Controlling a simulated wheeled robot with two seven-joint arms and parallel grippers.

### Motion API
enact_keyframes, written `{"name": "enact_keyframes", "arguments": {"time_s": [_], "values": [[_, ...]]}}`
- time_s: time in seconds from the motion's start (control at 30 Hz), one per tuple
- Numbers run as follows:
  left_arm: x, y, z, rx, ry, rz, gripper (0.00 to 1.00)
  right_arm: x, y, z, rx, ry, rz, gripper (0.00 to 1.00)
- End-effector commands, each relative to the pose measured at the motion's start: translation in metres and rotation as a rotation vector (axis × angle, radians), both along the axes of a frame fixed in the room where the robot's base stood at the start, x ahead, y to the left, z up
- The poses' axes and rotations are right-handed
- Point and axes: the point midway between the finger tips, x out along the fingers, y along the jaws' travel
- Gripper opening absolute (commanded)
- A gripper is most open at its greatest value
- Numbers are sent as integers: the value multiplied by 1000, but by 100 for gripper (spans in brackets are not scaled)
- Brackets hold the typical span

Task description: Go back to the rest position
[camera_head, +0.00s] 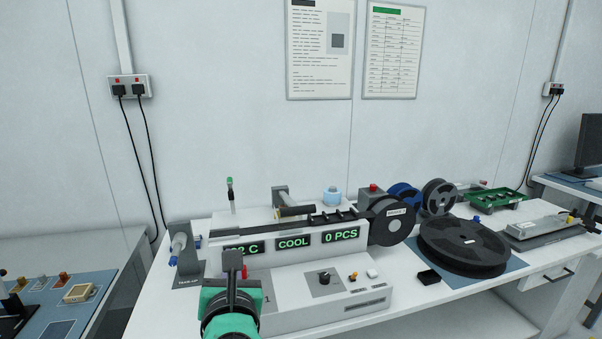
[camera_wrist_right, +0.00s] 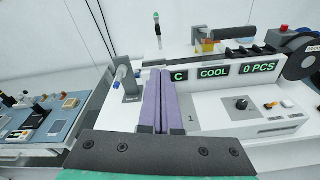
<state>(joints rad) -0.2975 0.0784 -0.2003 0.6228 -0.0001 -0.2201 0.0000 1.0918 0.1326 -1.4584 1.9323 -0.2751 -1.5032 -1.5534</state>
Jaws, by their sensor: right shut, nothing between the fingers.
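My right gripper (camera_head: 233,254) is in front of the white test handler (camera_head: 300,295), near its left end. In the right wrist view its two long fingers (camera_wrist_right: 160,73) lie side by side, shut with nothing between them. They cover part of the left display and the front panel. The handler's displays read a partly hidden temperature, COOL (camera_head: 293,241) and 0 PCS (camera_head: 341,235). A gap between the fingers and the panel cannot be judged. My left gripper is in neither view.
The take-up unit (camera_head: 186,255) stands left of the handler. A large black reel (camera_head: 462,246) lies on a blue mat at the right, with a small black block (camera_head: 428,276) beside it. A green tray (camera_head: 494,198) is farther back. A blue-topped bench (camera_head: 70,305) is at the left.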

Motion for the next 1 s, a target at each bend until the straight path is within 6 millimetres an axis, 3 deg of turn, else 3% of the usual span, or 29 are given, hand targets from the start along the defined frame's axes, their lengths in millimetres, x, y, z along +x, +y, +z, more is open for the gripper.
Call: {"name": "enact_keyframes", "arguments": {"time_s": [0.27,0.47,0.57,0.63,0.7,0.8,1.0], "values": [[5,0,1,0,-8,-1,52,-2,-23,-33,380,284,-82,0],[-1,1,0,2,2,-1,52,-3,-64,-80,813,580,-270,0],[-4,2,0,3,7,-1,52,-8,-102,-121,1108,755,-466,0],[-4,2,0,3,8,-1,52,-19,-140,-160,1348,868,-673,0],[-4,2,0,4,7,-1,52,-36,-180,-198,1567,932,-900,0],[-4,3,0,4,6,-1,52,-64,-227,-239,1789,943,-1177,0],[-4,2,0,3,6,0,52,-123,-296,-290,2043,829,-1597,0]]}}
